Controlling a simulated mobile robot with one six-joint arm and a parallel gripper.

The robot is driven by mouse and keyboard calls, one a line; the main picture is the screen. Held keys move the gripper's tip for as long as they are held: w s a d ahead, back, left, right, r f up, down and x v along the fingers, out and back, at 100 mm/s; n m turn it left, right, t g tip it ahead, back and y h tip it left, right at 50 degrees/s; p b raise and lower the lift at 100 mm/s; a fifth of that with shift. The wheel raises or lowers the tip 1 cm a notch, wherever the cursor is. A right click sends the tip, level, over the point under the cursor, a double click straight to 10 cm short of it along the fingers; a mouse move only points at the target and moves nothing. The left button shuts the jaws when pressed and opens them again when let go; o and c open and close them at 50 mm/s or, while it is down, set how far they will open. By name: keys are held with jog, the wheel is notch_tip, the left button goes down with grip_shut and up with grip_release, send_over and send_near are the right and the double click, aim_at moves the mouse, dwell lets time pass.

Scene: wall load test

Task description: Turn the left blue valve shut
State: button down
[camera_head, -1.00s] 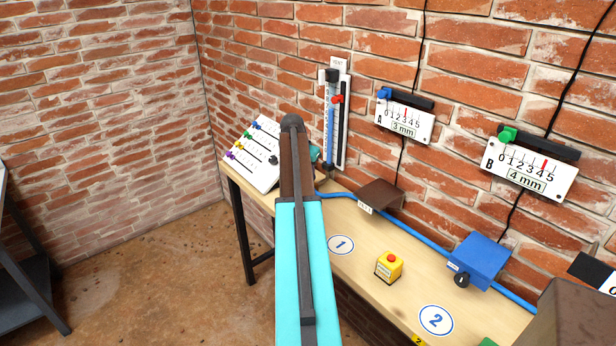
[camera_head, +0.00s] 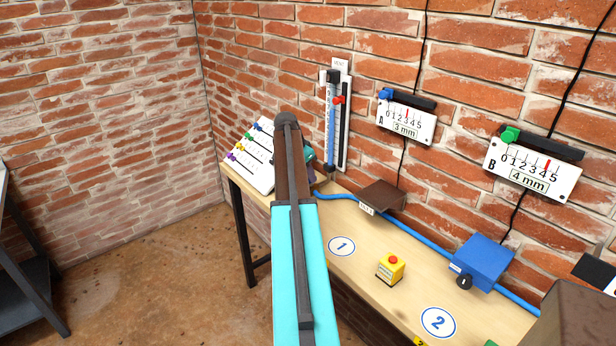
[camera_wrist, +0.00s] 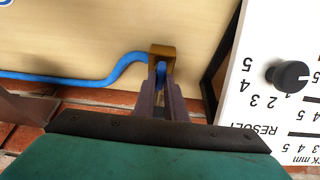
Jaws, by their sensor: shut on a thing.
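In the wrist view, my gripper (camera_wrist: 162,85) points at a brass-brown valve block (camera_wrist: 163,49) at the end of a blue hose (camera_wrist: 125,66). Its two fingers are closed on a small blue part, the blue valve (camera_wrist: 161,71), which shows between them. How far the valve is turned cannot be told. In the head view my arm hides the fingers and the valve. The blue hose (camera_head: 350,196) runs along the bench there to a blue box (camera_head: 484,262) with a black knob (camera_head: 464,282).
A white numbered panel (camera_wrist: 280,90) with black knob is close right of my gripper. Gauges A (camera_head: 405,122) and B (camera_head: 532,172) hang on the brick wall.

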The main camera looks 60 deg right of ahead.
jog(key=c, duration=1.8)
grip_release()
jog(key=shift+w+a, duration=0.1)
jog(key=shift+w, duration=0.3)
jog(key=shift+s, duration=0.1)
jog(key=shift+s, duration=0.1)
jog(key=shift+r, duration=0.1)
jog(key=b+v, duration=0.2)
jog(key=v, duration=1.1)
jog(key=shift+r, duration=0.35)
jog(key=shift+a, duration=0.15)
